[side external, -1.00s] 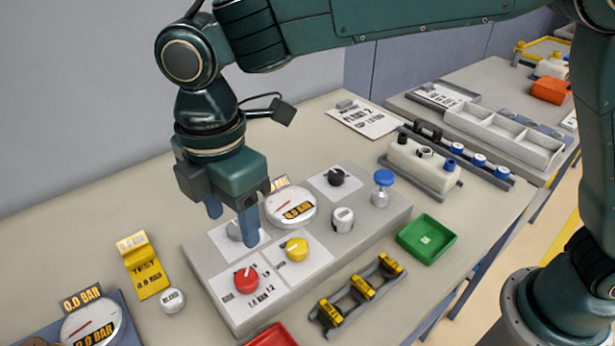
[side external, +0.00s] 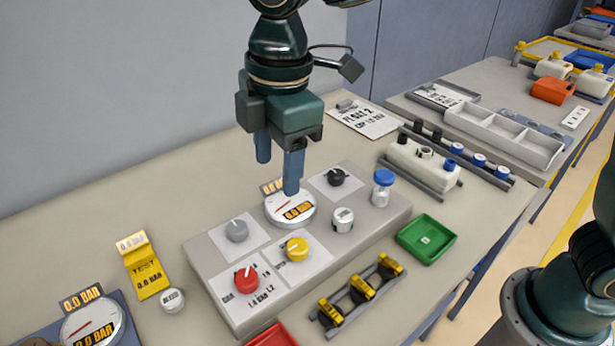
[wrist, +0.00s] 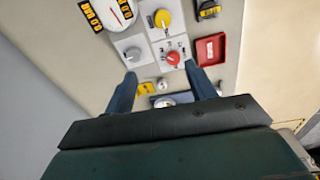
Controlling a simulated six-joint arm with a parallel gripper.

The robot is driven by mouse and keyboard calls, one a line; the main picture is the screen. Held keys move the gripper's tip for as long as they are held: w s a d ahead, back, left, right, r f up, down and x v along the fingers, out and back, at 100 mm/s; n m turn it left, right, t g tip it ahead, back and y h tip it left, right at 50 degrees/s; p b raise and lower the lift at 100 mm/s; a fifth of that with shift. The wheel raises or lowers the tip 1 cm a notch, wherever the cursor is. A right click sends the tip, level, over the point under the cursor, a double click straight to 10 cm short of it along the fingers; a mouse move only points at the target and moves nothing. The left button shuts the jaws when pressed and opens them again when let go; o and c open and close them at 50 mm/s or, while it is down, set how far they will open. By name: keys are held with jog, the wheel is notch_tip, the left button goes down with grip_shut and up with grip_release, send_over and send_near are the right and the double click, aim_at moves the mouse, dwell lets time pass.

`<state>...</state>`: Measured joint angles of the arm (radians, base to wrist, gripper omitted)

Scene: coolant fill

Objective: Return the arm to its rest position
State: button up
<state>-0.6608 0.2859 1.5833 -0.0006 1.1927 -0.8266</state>
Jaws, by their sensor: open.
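My gripper (side external: 278,170) hangs fingers-down above the back part of the grey control panel (side external: 215,283) in the side external view. Its two blue fingers are apart with nothing between them. One fingertip shows in front of the round pressure gauge (side external: 290,212), which reads 0.0 BAR; I cannot tell the exact height above it. In the wrist view the fingers of my gripper (wrist: 165,82) are spread wide. The panel carries a red knob (side external: 246,279), a yellow knob (side external: 296,249), a grey knob (side external: 237,231) and a black knob (side external: 336,177).
A blue-capped bottle (side external: 381,188) and a white cap (side external: 342,220) stand on the panel. A green tray (side external: 427,240), a rack of yellow-black parts (side external: 362,289) and a red tray (side external: 272,335) lie in front.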

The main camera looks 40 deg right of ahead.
jog(key=s+d+r+m+t, duration=0.15)
jog(key=d+r+m, duration=0.25)
jog(key=d, duration=0.6)
jog(key=s+d+f+m+t, duration=0.3)
jog(key=s+d+m, duration=1)
jog(key=s+d, duration=0.3)
jog(key=shift+s+d+f+h, duration=0.25)
jog(key=shift+d+f+h, duration=0.05)
jog(key=shift+d, duration=0.65)
